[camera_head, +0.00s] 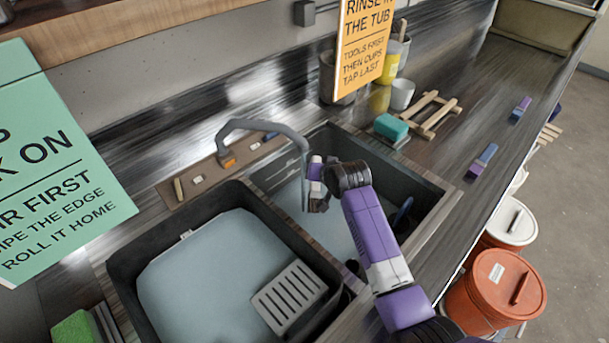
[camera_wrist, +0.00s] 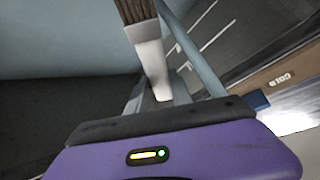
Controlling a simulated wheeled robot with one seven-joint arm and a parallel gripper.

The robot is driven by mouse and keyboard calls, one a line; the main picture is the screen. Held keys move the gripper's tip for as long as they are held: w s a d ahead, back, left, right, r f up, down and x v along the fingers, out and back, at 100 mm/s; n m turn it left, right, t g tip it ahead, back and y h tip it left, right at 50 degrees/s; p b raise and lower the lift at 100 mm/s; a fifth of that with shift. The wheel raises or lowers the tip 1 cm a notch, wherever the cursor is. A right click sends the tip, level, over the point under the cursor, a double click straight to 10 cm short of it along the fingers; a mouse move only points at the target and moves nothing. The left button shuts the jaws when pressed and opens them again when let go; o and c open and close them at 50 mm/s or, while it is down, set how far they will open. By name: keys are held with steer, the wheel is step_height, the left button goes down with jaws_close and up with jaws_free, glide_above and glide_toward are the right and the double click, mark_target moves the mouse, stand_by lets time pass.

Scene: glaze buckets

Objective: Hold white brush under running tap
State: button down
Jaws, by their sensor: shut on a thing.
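My gripper (camera_head: 318,192) is over the right-hand sink basin, close beside the grey tap (camera_head: 262,126). It is shut on the white brush (camera_wrist: 152,55), which has a white body and dark brown bristles pointing to the top of the wrist view. In the head view I cannot clearly tell the brush from my gripper. The tap's spout arcs over the right basin. A thin pale streak (camera_head: 304,190) drops below its end, just left of my gripper. I cannot tell whether the bristles touch it.
The left basin (camera_head: 120,262) holds pale water and a slotted grey rack (camera_head: 288,298). A teal sponge (camera_head: 391,127) and wooden rack (camera_head: 432,115) stand behind the right basin. An orange sign (camera_head: 366,45) hangs above. Lidded buckets (camera_head: 497,290) stand right of the counter.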

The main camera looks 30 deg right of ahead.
steer(key=shift+s+p, duration=1.2)
steer(key=shift+s, duration=0.95)
steer(key=shift+r, duration=0.1)
steer(key=d+p+v, duration=0.1)
steer(key=p+v, duration=0.4)
steer(key=v, duration=0.1)
steer(key=shift+s+d+p, duration=0.2)
steer(key=shift+s+p, duration=0.15)
steer(key=shift+p, duration=0.05)
